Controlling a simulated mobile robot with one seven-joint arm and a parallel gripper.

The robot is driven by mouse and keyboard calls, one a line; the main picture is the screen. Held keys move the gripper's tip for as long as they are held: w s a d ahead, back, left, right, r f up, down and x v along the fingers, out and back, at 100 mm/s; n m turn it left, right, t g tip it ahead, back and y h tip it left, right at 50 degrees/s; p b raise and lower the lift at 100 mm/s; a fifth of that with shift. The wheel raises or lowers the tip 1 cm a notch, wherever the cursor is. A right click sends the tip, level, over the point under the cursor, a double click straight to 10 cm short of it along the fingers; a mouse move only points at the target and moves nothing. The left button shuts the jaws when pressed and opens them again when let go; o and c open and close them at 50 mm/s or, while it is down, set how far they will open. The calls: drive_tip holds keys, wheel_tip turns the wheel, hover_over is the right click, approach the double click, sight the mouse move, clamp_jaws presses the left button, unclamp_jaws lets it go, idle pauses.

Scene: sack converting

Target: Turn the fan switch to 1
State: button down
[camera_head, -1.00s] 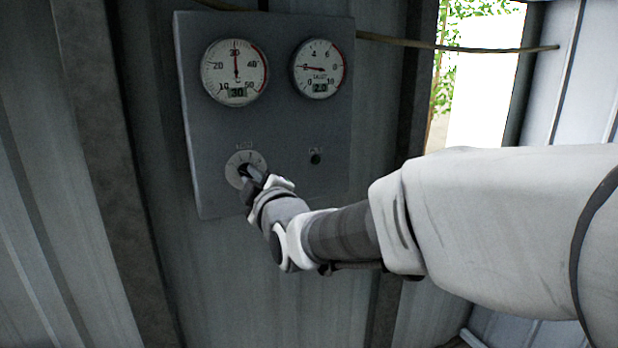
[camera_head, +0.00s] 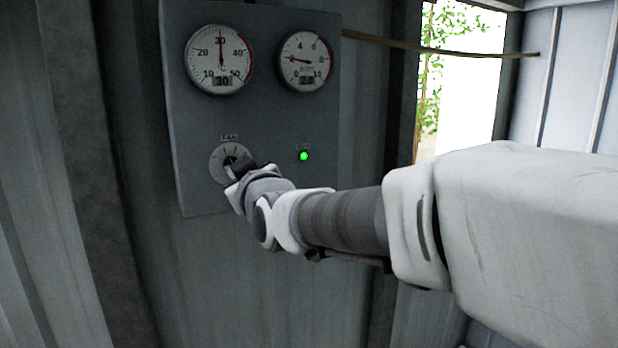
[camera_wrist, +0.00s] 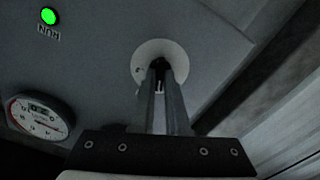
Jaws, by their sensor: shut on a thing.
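The fan switch is a dark knob on a round pale dial (camera_head: 217,160), under a small label reading FAN, low on the grey panel (camera_head: 265,115). In the wrist view the pale dial (camera_wrist: 149,52) is ahead of my gripper (camera_wrist: 162,72), whose two fingers are shut on the knob. My gripper also shows at the dial in the head view (camera_head: 237,172). The fingers hide most of the knob and its pointer, so I cannot read its setting. A green lamp (camera_head: 303,156) labelled RUN is lit right of the dial; it shows in the wrist view too (camera_wrist: 48,16).
Two round gauges sit above, one at left (camera_head: 219,60) and one at right (camera_head: 304,62). A bright opening (camera_head: 465,75) is behind my arm. The corrugated wall left of the panel is bare.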

drive_tip(key=shift+m, duration=0.3)
drive_tip(key=c, duration=0.9)
unclamp_jaws()
drive_tip(key=v, duration=1.7)
drive_tip(key=shift+s, duration=0.25)
